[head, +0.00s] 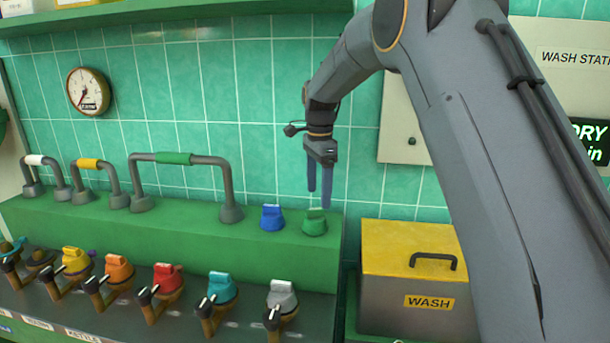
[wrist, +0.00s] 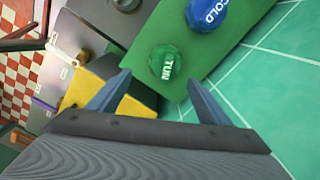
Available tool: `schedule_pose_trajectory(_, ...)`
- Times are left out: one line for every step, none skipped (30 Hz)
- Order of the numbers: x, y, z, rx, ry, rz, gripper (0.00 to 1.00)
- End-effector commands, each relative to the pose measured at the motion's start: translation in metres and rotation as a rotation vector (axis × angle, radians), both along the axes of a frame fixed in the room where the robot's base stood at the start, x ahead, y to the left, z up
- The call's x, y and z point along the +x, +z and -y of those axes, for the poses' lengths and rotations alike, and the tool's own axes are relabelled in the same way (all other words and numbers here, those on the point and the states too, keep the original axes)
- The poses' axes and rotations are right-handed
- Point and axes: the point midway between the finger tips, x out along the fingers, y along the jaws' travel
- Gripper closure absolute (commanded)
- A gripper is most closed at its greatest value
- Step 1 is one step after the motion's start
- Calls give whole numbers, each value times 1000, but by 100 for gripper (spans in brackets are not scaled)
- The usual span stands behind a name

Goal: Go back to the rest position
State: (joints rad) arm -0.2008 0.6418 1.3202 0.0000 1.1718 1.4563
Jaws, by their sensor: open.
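My gripper (head: 319,190) hangs from my grey arm in front of the green tiled wall, fingers pointing down. It is open and empty, just above the green knob (head: 314,222) on the green ledge (head: 120,240). In the wrist view the two fingers (wrist: 158,95) stand apart, with the green knob (wrist: 164,62) seen beyond and between them. A gap shows between the fingertips and the knob in the head view. The blue knob (head: 272,217) sits just left of it; in the wrist view it (wrist: 207,14) reads COLD.
Grey pipe handles with white, yellow and green (head: 174,158) grips rise from the ledge at left. A row of coloured taps (head: 167,279) lines the lower front. A yellow-lidded WASH box (head: 410,250) stands at right, beside my arm. A round gauge (head: 88,91) hangs on the wall.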

Motion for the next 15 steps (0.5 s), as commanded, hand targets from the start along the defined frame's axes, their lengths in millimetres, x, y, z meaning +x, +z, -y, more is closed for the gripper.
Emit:
schedule_pose_trajectory(-9, -2, 9, 0, 41, 3, 28)
schedule_pose_trajectory(-16, -4, 14, 0, 72, 6, 28)
schedule_pose_trajectory(-25, -8, 21, 0, 120, 10, 28)
schedule_pose_trajectory(-32, -11, 26, 0, 158, 14, 28)
schedule_pose_trajectory(-40, -14, 31, 0, 198, 18, 28)
schedule_pose_trajectory(-51, -18, 39, -1, 251, 23, 28)
schedule_pose_trajectory(-60, -21, 44, -2, 289, 26, 28)
schedule_pose_trajectory(-69, -24, 50, -3, 330, 31, 28)
schedule_pose_trajectory(-81, -29, 56, -4, 383, 36, 28)
schedule_pose_trajectory(-91, -33, 61, -6, 423, 40, 28)
schedule_pose_trajectory(-100, -35, 66, -8, 463, 45, 28)
schedule_pose_trajectory(-114, -40, 73, -11, 516, 50, 28)
schedule_pose_trajectory(-124, -44, 78, -12, 557, 53, 28)
schedule_pose_trajectory(-135, -48, 82, -15, 597, 57, 28)
schedule_pose_trajectory(-150, -52, 88, -18, 650, 62, 28)
